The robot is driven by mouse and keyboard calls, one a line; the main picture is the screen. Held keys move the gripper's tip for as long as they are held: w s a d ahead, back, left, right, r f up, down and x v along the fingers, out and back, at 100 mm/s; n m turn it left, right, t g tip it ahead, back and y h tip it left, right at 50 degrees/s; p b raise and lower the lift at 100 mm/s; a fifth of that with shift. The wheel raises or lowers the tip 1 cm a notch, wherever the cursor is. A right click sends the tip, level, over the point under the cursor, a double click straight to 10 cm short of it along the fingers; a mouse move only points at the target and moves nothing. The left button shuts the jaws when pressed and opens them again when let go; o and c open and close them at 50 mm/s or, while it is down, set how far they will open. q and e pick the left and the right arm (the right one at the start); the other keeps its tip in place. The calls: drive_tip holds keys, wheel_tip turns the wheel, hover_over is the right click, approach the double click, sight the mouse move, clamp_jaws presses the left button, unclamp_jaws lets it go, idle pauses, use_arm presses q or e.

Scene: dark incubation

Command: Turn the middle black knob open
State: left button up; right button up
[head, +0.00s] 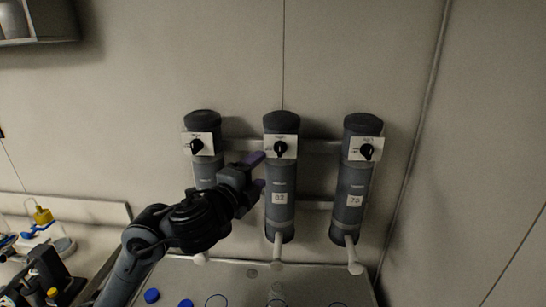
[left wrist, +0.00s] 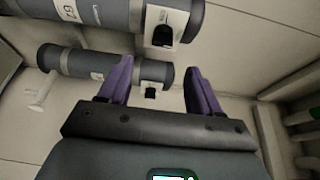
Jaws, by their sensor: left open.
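The middle black knob (head: 281,148) sits on a white plate near the top of the middle grey cylinder (head: 280,220), labelled 02. My left gripper (head: 259,171) is open, with purple fingers pointing right. Its fingertips are left of and slightly below the middle knob in the head view, with nothing between them. In the left wrist view the open fingers (left wrist: 160,82) frame a dark knob (left wrist: 151,92) on a farther cylinder, and a larger knob (left wrist: 163,36) shows above. I cannot tell for sure which knob there is the middle one. My right gripper is not in view.
Similar knobs sit on the left cylinder (head: 197,146) and right cylinder (head: 367,151). My left arm covers part of the left cylinder. Below is a grey surface with blue caps (head: 152,295). The wall right of the cylinders is clear apart from a vertical pipe (head: 425,100).

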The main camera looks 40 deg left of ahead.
sight(278, 153)
use_arm(q)
drive_tip(key=x, duration=1)
drive_tip(key=shift+w+r, duration=0.2)
drive_tip(key=shift+w, duration=0.1)
drive_tip(key=shift+b, duration=0.35)
drive_tip(key=c, duration=1)
